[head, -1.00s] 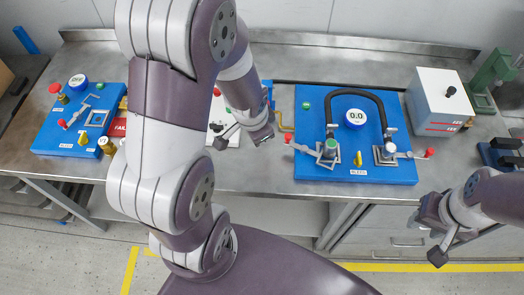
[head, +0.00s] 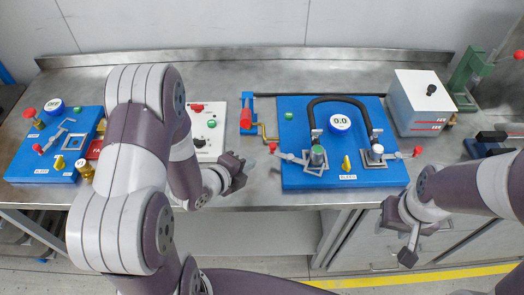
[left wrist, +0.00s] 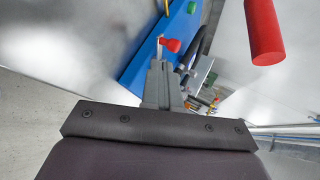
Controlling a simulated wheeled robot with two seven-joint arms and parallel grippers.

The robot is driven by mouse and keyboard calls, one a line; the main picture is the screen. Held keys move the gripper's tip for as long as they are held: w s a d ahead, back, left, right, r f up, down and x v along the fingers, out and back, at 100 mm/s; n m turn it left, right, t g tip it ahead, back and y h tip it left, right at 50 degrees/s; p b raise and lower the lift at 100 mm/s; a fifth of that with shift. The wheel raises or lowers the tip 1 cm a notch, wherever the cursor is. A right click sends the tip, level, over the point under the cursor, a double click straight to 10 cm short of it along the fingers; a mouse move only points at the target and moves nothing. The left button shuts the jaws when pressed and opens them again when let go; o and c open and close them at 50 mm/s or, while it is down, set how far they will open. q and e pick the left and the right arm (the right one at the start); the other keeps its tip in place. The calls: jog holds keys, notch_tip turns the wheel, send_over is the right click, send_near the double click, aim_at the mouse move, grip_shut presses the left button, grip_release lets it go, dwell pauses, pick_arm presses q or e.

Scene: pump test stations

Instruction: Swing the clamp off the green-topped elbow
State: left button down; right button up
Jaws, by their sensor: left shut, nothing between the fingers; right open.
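The green-topped elbow (head: 317,157) stands at the left end of the black hose on the blue board (head: 345,180). Its clamp (head: 296,158) reaches left from the elbow to a red knob (head: 273,147). In the left wrist view a red knob (left wrist: 171,45) shows just beyond the fingertips. My left gripper (head: 240,168) is shut and empty, left of the clamp's knob and apart from it in the head view. Its closed fingers (left wrist: 161,78) point toward the blue board in the wrist view.
A second elbow (head: 377,152) with a red-knobbed clamp stands at the board's right. A red cylinder (head: 246,118) is at the board's left edge; a white panel (head: 207,140) lies further left. A white box (head: 422,103) stands right of the board.

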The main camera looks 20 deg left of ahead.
aim_at(270, 148)
pick_arm(q)
jog(key=x, duration=0.3)
jog(key=shift+w+d+f, duration=0.1)
jog(key=shift+w+f, duration=0.05)
jog(key=shift+w, duration=0.05)
jog(key=w, duration=0.1)
jog(key=w+d+p, duration=0.1)
jog(key=w, duration=0.2)
jog(key=shift+d, duration=0.3)
jog(key=shift+w+a+f+b, duration=0.2)
jog(key=shift+w+b, duration=0.25)
jog(key=shift+b, duration=0.15)
jog(key=shift+w+a+f+b, duration=0.2)
jog(key=shift+w+b, duration=0.25)
jog(key=shift+b, duration=0.15)
jog(key=shift+w+r, duration=0.15)
jog(key=shift+w, duration=0.15)
jog(key=shift+w+r, duration=0.15)
jog(key=shift+r, duration=0.05)
